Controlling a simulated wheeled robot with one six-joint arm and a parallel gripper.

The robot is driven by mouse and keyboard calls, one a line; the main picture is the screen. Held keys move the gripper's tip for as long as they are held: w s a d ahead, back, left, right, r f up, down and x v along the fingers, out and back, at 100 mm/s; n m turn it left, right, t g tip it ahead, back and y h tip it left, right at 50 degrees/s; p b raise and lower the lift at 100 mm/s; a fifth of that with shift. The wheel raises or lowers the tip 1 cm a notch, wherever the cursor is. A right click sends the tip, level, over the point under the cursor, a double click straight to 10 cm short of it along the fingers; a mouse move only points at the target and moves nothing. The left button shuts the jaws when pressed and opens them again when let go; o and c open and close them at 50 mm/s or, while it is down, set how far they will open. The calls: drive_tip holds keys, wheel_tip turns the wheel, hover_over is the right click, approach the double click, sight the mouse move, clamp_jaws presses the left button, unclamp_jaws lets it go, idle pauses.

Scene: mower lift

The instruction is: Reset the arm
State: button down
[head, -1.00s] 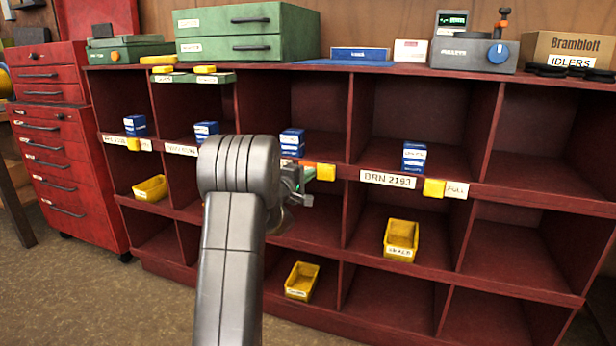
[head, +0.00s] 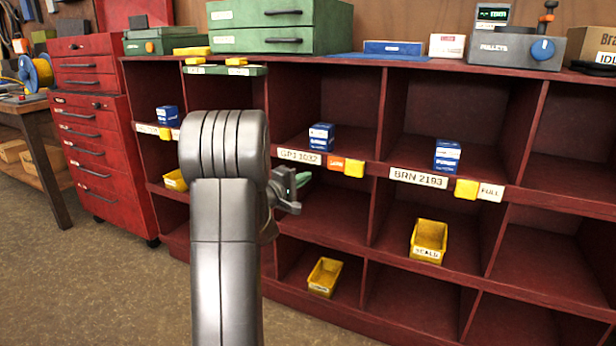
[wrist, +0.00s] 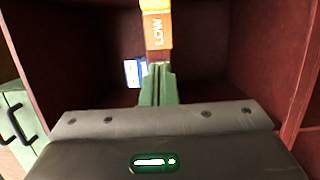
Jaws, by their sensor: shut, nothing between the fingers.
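My arm rises in the middle of the head view, in front of the red shelf unit (head: 330,250). My gripper (head: 300,180) shows just right of the arm, with its green fingers near the shelf edge below the GPJ 1032 label (head: 299,156). In the wrist view the green fingers of my gripper (wrist: 158,80) are together and hold nothing. An orange LOW tag (wrist: 157,30) shows just beyond the fingertips. A blue and white box (wrist: 134,72) is left of the fingers, deeper in the cubby. Part of the shelf is hidden behind my arm.
Blue boxes (head: 447,155) stand in upper cubbies, and yellow bins (head: 429,241) sit in lower ones. Green drawer cases (head: 285,25) and a pellet device (head: 515,45) stand on top. A red drawer cabinet (head: 95,150) and a workbench (head: 30,105) are at left. The floor (head: 110,275) at lower left is clear.

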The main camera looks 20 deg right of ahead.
drive_tip(key=x, duration=1)
drive_tip(key=shift+r, duration=0.2)
drive_tip(key=shift+s+d+r+p, duration=0.15)
drive_tip(key=shift+p, duration=0.6)
drive_tip(key=shift+s+d+p, duration=0.2)
drive_tip(key=shift+d+p, duration=0.15)
drive_tip(key=shift+p, duration=0.9)
drive_tip(key=shift+w+a+p, duration=0.2)
drive_tip(key=shift+a+p, duration=0.1)
drive_tip(key=shift+p, duration=0.1)
drive_tip(key=shift+w+a+f+p, duration=0.15)
drive_tip(key=shift+w+a+p, duration=0.35)
drive_tip(key=shift+w+p, duration=0.05)
drive_tip(key=shift+w+a+f+p, duration=0.15)
drive_tip(key=shift+w+a+p, duration=0.3)
drive_tip(key=shift+w+p, duration=0.1)
drive_tip(key=shift+d, duration=0.1)
